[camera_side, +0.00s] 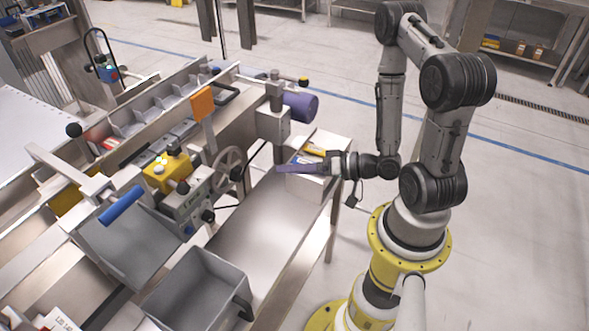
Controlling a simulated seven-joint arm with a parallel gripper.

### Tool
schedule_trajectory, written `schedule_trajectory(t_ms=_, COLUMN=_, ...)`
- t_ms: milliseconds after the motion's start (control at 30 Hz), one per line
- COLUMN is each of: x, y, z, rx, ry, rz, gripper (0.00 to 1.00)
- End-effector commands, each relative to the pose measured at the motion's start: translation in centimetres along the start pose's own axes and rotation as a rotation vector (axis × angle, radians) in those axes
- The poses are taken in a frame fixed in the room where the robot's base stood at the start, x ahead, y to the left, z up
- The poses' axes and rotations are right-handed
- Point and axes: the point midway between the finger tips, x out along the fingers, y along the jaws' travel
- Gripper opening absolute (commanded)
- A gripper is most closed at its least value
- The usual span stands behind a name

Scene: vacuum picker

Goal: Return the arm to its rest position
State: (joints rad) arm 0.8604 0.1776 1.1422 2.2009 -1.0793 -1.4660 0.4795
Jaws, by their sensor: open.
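My arm stands on a yellow base at the right, with its upper links raised and folded over. My gripper (326,166) points left at the arm's low end, over the near edge of a small bin (318,192) at the bench's right end. It is open. A flat purple bar (296,169) extends left from the front of the gripper; I cannot tell whether it is part of the gripper or a separate thing. The bin holds small yellow and blue packs (313,150), partly hidden by my gripper.
The steel bench (262,222) has a clear top left of my gripper. A handwheel (228,170), an orange paddle (202,104) and a purple cylinder (300,107) stand behind it. A grey open bin (200,292) is at the front. Floor to the right is free.

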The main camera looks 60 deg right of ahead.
Motion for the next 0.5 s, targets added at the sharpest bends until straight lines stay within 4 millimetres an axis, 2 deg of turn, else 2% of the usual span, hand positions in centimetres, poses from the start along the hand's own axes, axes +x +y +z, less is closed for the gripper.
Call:
schedule_trajectory(t_ms=167, x=0.1, y=-0.2, z=0.1, rx=-0.002, ry=-0.006, rz=-0.006, gripper=0.84)
schedule_trajectory(t_ms=267, x=0.7, y=-1.4, z=0.0, rx=-0.045, ry=-0.022, rz=-0.042, gripper=0.84)
schedule_trajectory(t_ms=367, x=2.1, y=-4.4, z=-2.4, rx=-0.183, ry=-0.013, rz=-0.122, gripper=0.84)
schedule_trajectory(t_ms=500, x=4.1, y=-9.2, z=-7.1, rx=-0.434, ry=0.007, rz=-0.156, gripper=0.84)
